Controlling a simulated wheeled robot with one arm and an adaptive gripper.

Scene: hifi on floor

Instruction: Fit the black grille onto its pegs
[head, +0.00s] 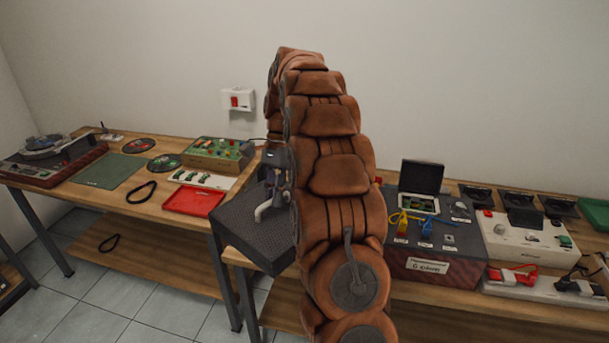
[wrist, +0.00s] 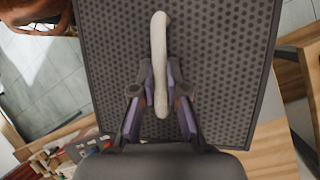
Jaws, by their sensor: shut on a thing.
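The black grille (head: 250,238) is a dark dotted panel, held tilted beside the left of my arm in the head view. In the wrist view the grille (wrist: 215,60) fills the middle, with a pale curved handle (wrist: 159,45) on its face. My gripper (wrist: 159,88) is shut on that handle, one finger on each side. In the head view my gripper (head: 272,178) is partly hidden by my arm, and the pale handle (head: 268,207) shows below it. I cannot make out the grille's pegs in either view; my arm and the grille cover part of the benches.
The left bench holds a turntable (head: 50,150), a green mat (head: 108,171), a red tray (head: 193,201) and a green-topped box (head: 218,153). The right bench holds a dark grey box (head: 430,262) with coloured connectors and a white unit (head: 528,243). A wall switch (head: 238,101) is behind.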

